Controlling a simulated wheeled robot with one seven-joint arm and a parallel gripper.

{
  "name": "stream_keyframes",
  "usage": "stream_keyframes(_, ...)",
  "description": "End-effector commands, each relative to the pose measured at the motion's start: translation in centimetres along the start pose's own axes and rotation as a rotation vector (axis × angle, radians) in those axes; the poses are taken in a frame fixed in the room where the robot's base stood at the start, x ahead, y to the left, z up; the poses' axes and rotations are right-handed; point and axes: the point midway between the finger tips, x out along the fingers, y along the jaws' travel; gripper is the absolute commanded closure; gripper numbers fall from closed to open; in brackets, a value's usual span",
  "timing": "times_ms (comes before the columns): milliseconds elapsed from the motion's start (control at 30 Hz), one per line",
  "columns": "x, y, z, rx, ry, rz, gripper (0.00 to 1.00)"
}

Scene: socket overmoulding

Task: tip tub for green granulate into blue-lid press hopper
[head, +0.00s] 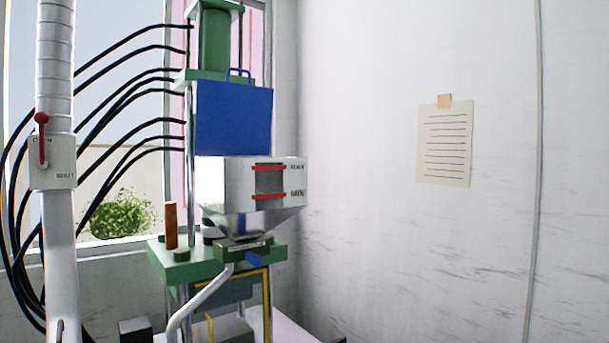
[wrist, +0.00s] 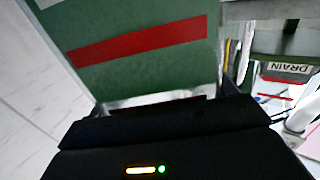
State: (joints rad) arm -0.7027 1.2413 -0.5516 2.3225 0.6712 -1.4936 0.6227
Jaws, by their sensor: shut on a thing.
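In the head view the press hopper (head: 218,182) is a silver box with a tapered bottom and a sight window between red MAX and MIN marks. Its blue lid (head: 234,120) stands upright behind the hopper, with a handle on its top edge. In the wrist view a green tub (wrist: 150,70) with a slanted red band fills the upper middle. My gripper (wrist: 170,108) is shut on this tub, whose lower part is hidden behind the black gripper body. The tub looks tilted in this view. Its contents are not visible. Neither gripper nor tub shows in the head view.
A grey pipe (head: 55,215) with a red lever stands left of the green press table (head: 180,263). Black hoses run between pipe and press. A paper notice (head: 444,143) hangs on the right wall.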

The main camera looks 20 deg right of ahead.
Motion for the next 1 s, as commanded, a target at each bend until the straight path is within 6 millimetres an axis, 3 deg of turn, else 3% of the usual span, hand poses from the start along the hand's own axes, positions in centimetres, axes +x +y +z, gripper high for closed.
stream_keyframes(267, 4.0, -1.1, -7.4, 0.005, 0.009, -0.071, 0.76)
stream_keyframes(467, 7.4, -1.8, -14.6, 0.006, 0.011, -0.156, 0.76)
stream_keyframes(700, 10.9, -1.7, -24.7, 0.004, 0.012, -0.274, 0.76)
stream_keyframes(1000, 13.8, 0.1, -38.0, 0.002, 0.015, -0.415, 0.76)
